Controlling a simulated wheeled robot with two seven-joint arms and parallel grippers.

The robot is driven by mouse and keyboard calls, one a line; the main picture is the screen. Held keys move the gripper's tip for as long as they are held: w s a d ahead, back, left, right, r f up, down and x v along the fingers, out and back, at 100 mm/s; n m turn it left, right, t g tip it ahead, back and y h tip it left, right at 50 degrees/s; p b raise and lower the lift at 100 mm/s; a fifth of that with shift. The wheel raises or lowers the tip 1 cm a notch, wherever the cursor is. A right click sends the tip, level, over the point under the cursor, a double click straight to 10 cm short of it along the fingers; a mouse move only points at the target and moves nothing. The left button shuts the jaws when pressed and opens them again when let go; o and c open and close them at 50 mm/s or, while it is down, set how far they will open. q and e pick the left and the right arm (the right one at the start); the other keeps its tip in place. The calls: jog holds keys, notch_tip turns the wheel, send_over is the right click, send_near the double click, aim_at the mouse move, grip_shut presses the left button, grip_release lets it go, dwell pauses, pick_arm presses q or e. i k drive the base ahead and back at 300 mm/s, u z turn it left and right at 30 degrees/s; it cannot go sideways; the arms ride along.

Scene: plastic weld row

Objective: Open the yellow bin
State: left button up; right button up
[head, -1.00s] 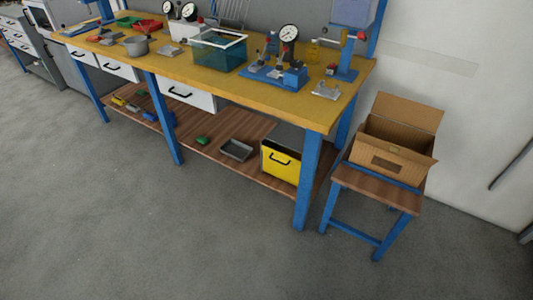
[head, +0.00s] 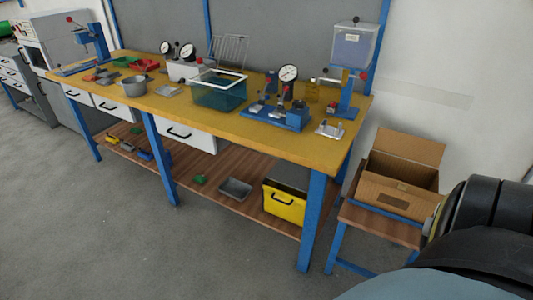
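The yellow bin (head: 284,203) stands on the wooden lower shelf of the workbench, near its right end. Its yellow front has a dark handle (head: 282,198), and a grey top shows above it. The bench's right front leg stands just right of it. Part of my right arm shows at the lower right, but its gripper is outside the view. My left gripper is not in view either.
The yellow-topped workbench (head: 270,138) overhangs the bin. A grey tray (head: 236,188) and a green item (head: 200,179) lie left of it on the shelf. An open cardboard box (head: 398,192) sits on a small table at right. Grey floor in front is clear.

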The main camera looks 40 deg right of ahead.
aim_at(288, 199)
jog(key=z, duration=1.2)
